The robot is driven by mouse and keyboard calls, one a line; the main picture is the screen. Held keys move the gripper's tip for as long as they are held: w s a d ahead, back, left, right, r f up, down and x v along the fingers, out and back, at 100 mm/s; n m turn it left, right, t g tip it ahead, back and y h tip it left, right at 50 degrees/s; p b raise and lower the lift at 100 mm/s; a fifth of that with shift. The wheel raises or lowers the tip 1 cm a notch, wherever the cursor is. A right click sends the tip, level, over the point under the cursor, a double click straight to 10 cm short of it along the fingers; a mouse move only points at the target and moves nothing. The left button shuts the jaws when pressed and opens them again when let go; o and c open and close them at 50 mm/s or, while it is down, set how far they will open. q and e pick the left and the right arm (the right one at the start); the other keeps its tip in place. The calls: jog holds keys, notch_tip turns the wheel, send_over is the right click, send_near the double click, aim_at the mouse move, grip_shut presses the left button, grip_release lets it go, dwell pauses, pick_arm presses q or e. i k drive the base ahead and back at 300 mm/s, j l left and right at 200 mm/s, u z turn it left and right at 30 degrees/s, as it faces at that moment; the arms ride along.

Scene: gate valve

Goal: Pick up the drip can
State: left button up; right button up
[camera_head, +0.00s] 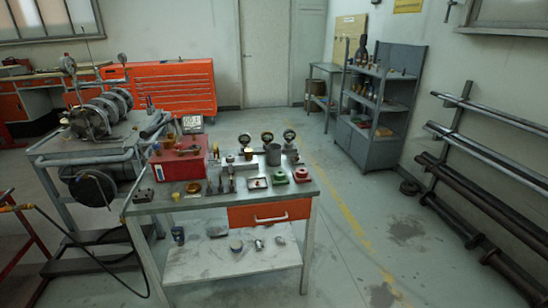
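A small grey, open-topped can (273,155) stands upright at the back of the metal-topped workbench (225,197); it looks like the drip can. Pressure gauges stand close to it on the left and right. A red round-topped part (301,174) and a green one (279,178) sit in front of it. A small brass-coloured part (248,153) is at its left. Neither of my grippers shows in this view.
A red box (180,164) stands on the bench's left side. Several small fittings and a shallow tray (257,183) lie along the bench top. A wheeled cart with machinery (95,140) adjoins at left. Open floor lies right of the bench.

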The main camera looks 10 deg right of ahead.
aim_at(274, 155)
jog(key=i+l, duration=0.2)
jog(key=l, duration=0.15)
jog(key=i+l+u, duration=0.1)
jog(key=i+l, duration=0.35)
jog(key=l, duration=0.3)
jog(key=i+l+u, duration=0.15)
jog(key=l, duration=0.2)
jog(key=i+l, duration=0.2)
jog(key=l, duration=0.2)
jog(key=i+l+u, duration=0.1)
jog(key=l, duration=0.3)
jog(key=i+l, duration=0.25)
jog(key=l, duration=0.15)
jog(key=i+l+u, duration=0.1)
jog(key=l, duration=0.3)
jog(key=i, duration=0.1)
